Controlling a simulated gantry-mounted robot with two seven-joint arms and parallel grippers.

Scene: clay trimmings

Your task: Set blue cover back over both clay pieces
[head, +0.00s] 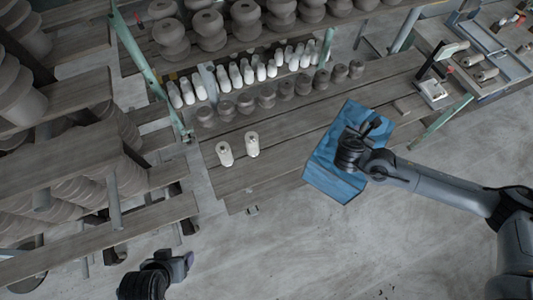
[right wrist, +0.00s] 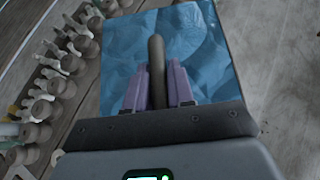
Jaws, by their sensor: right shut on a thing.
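The blue cover (head: 322,172) is a box-like piece at the right of the two clay pieces, apart from them. It overlaps the front edge of the bench in the head view. My right gripper (right wrist: 157,72) is shut on the cover's dark upright handle (right wrist: 157,52); the cover's blue top (right wrist: 215,60) fills the area behind it. Two pale clay pieces, the left one (head: 225,154) and the right one (head: 252,145), stand upright and uncovered on the bench. My left gripper (head: 180,266) is low at the left, away from everything; its fingers are unclear.
The wooden bench (head: 285,150) has bare planks around the clay pieces. Behind them stand rows of white bottles (head: 248,72) and grey pots (head: 266,95). A shelf of stacked pots is above, and racks (head: 90,215) stand at left. A small device (head: 433,90) is at right.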

